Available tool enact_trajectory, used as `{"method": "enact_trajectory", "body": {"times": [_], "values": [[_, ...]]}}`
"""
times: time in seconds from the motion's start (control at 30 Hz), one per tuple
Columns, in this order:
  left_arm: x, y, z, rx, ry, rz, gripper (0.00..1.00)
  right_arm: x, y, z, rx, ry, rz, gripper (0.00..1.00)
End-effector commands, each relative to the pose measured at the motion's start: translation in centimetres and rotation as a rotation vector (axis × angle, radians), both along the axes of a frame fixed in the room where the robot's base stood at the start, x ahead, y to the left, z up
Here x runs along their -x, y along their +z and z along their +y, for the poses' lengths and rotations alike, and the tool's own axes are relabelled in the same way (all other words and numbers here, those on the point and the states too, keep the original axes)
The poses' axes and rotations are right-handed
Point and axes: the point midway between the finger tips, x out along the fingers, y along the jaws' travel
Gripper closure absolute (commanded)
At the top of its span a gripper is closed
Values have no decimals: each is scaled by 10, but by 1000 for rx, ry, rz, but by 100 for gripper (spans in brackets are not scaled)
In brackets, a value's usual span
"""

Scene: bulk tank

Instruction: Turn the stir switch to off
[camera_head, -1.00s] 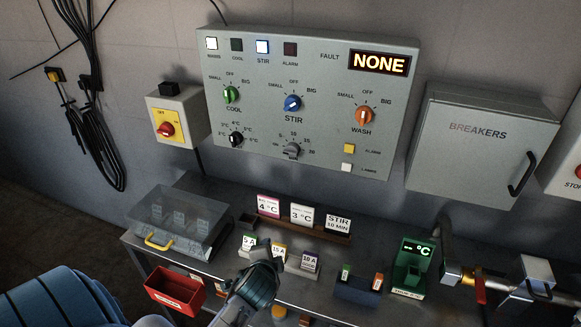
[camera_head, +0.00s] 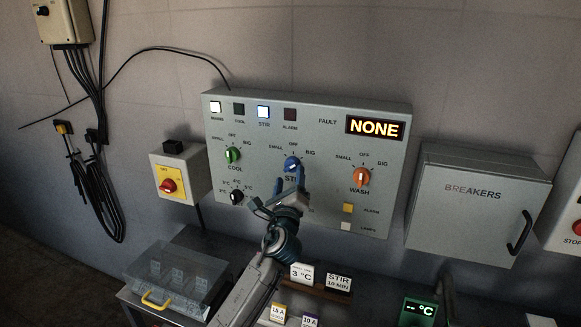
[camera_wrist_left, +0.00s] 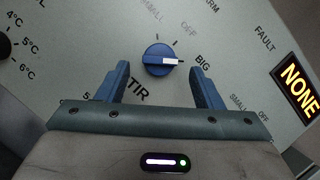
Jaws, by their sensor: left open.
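The stir switch (camera_head: 292,163) is a round blue knob with a white pointer bar, on the grey control panel (camera_head: 330,116). In the left wrist view the stir switch (camera_wrist_left: 158,59) shows clearly, its pointer turned toward BIG; OFF is marked up and right of it there. My left gripper (camera_head: 291,178) is just in front of and below the knob, open. Its two blue fingers (camera_wrist_left: 159,80) stand either side of the knob's lower side in the wrist view, with gaps and no visible contact. My arm hides part of the STIR label. My right gripper is out of view.
The green cool knob (camera_head: 232,155) and orange wash knob (camera_head: 362,176) flank the stir switch. The STIR lamp (camera_head: 263,112) is lit. The display (camera_head: 375,127) reads NONE. A bench with a clear-lidded box (camera_head: 178,272) and small cards lies below.

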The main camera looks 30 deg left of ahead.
Motion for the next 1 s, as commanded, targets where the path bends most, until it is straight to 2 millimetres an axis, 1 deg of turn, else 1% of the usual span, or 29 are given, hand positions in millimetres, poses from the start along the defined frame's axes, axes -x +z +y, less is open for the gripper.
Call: {"method": "enact_trajectory", "body": {"times": [0.03,0.1,0.23,0.4,0.6,0.67,0.7,0.83,1.0], "values": [[-8,6,5,0,1,-1,40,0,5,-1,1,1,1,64],[-17,8,9,-1,0,0,40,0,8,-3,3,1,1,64],[-28,10,15,1,1,0,40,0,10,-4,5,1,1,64],[-33,11,18,1,0,0,40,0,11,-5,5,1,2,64],[-33,11,18,2,0,1,40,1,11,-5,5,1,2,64],[-33,11,18,2,-1,0,50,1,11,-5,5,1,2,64],[-32,11,18,2,-1,0,57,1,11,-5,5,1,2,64],[-32,11,18,2,-1,0,83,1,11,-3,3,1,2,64],[-32,11,18,7,0,-1,84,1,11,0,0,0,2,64]]}}
